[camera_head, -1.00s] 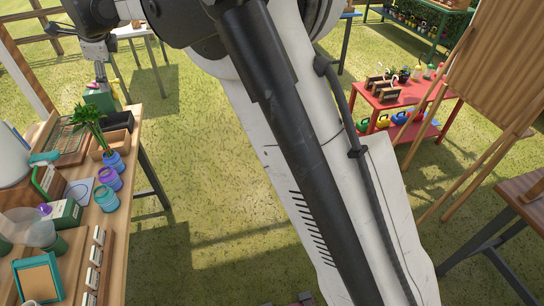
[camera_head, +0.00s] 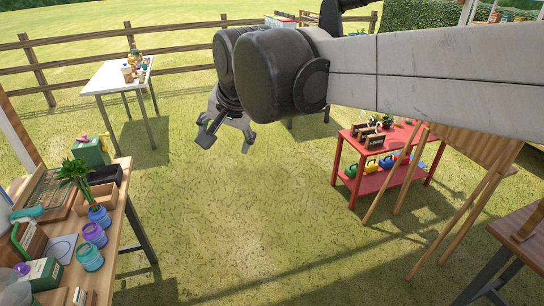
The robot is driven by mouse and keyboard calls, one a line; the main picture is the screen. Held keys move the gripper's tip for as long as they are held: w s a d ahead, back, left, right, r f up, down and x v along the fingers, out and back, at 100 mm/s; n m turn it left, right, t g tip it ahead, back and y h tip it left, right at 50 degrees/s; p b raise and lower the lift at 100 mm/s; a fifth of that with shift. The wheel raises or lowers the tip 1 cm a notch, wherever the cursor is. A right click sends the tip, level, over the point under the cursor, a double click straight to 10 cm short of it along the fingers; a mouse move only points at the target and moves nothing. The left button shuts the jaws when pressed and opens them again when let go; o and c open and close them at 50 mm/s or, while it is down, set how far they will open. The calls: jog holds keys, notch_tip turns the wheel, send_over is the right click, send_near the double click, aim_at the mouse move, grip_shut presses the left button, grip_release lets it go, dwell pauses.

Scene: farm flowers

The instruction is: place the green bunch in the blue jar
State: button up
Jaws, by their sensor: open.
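The green bunch (camera_head: 75,171) is a leafy bundle at the left, above the wooden table. Its stems run down to the blue jar (camera_head: 99,216) and appear to stand inside its mouth, with the bunch leaning left. A purple jar (camera_head: 94,236) and a teal jar (camera_head: 90,258) stand in a row in front of it. My gripper (camera_head: 226,145) is open and empty, its fingers spread and pointing down over the grass, well to the right of the table and apart from the bunch and jars.
The wooden table (camera_head: 124,234) also holds a wire rack, an open wooden box (camera_head: 103,197) and a green box (camera_head: 90,151). A white table (camera_head: 110,82) stands behind, and a red shelf table (camera_head: 375,182) to the right. Open grass lies between them.

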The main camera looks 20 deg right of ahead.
jog(key=s+d+f+n, duration=0.3)
jog(key=s+d+f, duration=0.1)
jog(key=s, duration=0.4)
jog(key=s+d+f+n+h, duration=0.1)
jog(key=s+d+f+n, duration=0.2)
jog(key=s+f, duration=0.3)
jog(key=s+d, duration=0.1)
jog(key=s, duration=0.2)
jog(key=shift+d+f+n+t, duration=0.2)
jog(key=shift+f+n+t, duration=0.1)
notch_tip(320, 180, down, 7)
jog(key=b, duration=0.7)
jog(key=shift+f, duration=0.2)
